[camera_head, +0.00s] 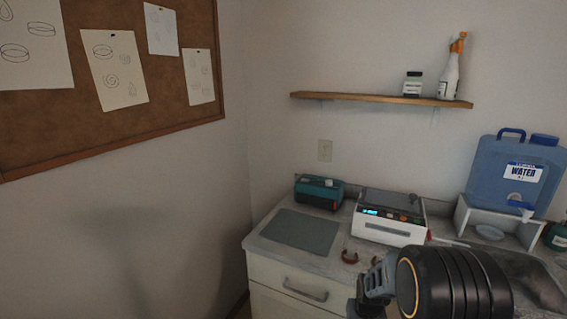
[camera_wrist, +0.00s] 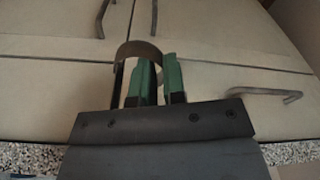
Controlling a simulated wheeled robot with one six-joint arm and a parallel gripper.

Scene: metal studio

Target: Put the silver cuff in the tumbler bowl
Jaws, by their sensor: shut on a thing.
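My gripper (camera_wrist: 158,72) has green-faced fingers and is shut on a thin curved band, the silver cuff (camera_wrist: 138,46), which looks dull grey-brown here. The cuff arches over one finger, open side toward the gripper's body. In the head view my dark wrist and gripper are at the lower right, at the counter's front, and the cuff cannot be made out there. A teal and dark machine (camera_head: 320,191) stands at the back of the counter. It may be the tumbler, but I cannot make out a bowl on it.
Two reddish open cuffs (camera_head: 350,257) lie on the counter near a grey mat (camera_head: 300,230). A white machine with a lit display (camera_head: 390,218) stands behind them. A blue water container (camera_head: 512,178) and a sink (camera_head: 535,280) are at right. Cabinet drawers with handles (camera_head: 305,290) lie below.

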